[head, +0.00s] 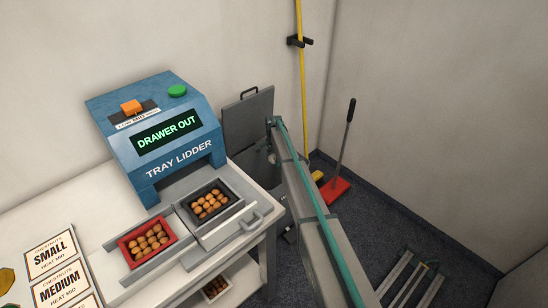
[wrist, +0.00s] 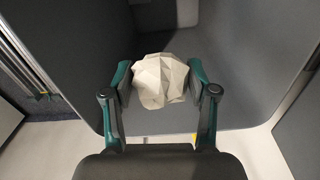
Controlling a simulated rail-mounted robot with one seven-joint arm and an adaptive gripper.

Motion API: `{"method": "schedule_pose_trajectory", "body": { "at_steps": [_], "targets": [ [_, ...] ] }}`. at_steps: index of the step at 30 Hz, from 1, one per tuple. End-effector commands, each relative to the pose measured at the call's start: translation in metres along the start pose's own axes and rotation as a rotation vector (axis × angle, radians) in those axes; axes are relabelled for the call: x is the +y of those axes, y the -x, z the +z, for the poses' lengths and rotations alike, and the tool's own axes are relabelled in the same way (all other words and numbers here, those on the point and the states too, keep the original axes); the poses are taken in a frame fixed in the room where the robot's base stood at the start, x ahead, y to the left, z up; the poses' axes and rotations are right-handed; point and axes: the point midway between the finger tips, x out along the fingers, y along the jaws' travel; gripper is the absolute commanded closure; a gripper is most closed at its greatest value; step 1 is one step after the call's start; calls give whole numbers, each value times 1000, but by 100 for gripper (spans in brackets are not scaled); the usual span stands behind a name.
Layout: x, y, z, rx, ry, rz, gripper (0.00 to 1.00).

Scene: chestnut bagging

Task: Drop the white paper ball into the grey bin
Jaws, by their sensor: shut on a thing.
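The white paper ball (wrist: 162,82) is crumpled and faceted. In the wrist view it sits between the two fingers of my gripper (wrist: 160,84), which is shut on it. Dark grey walls fill the view around and beyond the ball. They look like the bin, but I cannot tell how far below its rim the ball is. In the head view the grey bin (head: 259,166) stands behind the right end of the table, with its lid (head: 247,118) raised. My arm covers part of the bin there, and my gripper and the ball are hidden.
The blue tray lidder (head: 150,135) stands on the white table (head: 90,218), its display reading "DRAWER OUT". A black tray (head: 216,190) and a red tray (head: 130,265) hold chestnuts. A red dustpan (head: 330,192) stands on the floor near the wall, right of my arm.

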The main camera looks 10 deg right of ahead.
Motion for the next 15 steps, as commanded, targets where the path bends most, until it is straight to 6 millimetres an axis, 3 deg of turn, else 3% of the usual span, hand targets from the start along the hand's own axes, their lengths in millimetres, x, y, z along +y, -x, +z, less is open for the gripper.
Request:
{"method": "schedule_pose_trajectory", "body": {
  "at_steps": [8, 9, 14, 15],
  "targets": [
    [0, -2, 0, 0, 0, 0, 56],
    [0, -2, 0, 0, 0, 0, 41],
    [0, -2, 0, 0, 0, 0, 14],
    [0, -2, 0, 0, 0, 0, 13]
  ]
}}
